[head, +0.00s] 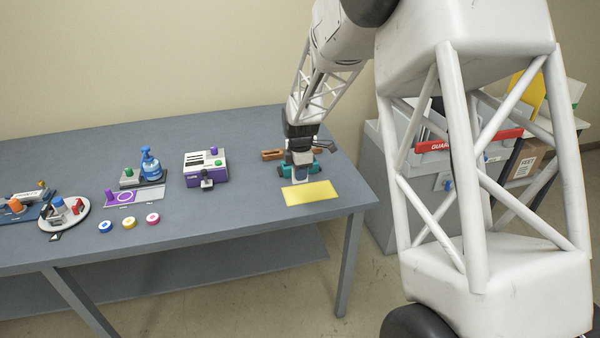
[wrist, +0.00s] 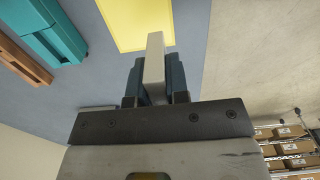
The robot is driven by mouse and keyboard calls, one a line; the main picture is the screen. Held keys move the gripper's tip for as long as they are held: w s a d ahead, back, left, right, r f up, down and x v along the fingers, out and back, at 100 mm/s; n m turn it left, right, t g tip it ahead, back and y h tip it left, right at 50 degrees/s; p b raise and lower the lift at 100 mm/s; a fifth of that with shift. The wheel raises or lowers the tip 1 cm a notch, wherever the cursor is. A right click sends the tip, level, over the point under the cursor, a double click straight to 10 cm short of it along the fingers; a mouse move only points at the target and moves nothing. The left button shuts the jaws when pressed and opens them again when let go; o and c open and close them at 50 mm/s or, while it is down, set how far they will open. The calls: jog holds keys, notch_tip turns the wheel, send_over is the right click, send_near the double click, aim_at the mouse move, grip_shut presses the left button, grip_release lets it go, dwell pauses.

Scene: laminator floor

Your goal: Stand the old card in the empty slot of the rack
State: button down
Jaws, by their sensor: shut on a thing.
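My gripper (wrist: 155,82) is shut on a pale, narrow slab (wrist: 155,60), seen nearly edge-on in the wrist view; it seems to be the old card. In the head view my gripper (head: 299,168) is low over the right end of the table, and the pale slab (head: 298,177) shows below it. A teal block (wrist: 55,32) and a brown block (wrist: 22,62) lie to the left in the wrist view. The brown block (head: 272,155) is partly hidden by my gripper in the head view. I cannot tell which piece is the rack, and no empty slot shows clearly.
A yellow sheet (head: 311,193) lies just in front of my gripper near the table's front edge. A purple and white slotted box (head: 206,170) stands to the left. Bare table (head: 240,215) lies between.

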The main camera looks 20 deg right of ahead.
jog(key=w+a, duration=0.2)
jog(key=w, duration=1.2)
jog(key=w+a+r, duration=0.1)
jog(key=w, duration=1.3)
jog(key=shift+w+a+r, duration=0.25)
jog(key=shift+w+a, duration=0.05)
jog(key=shift+a, duration=0.1)
jog(key=shift+f, duration=0.15)
jog(key=shift+f, duration=2.75)
jog(key=shift+f, duration=0.7)
dwell(1.2)
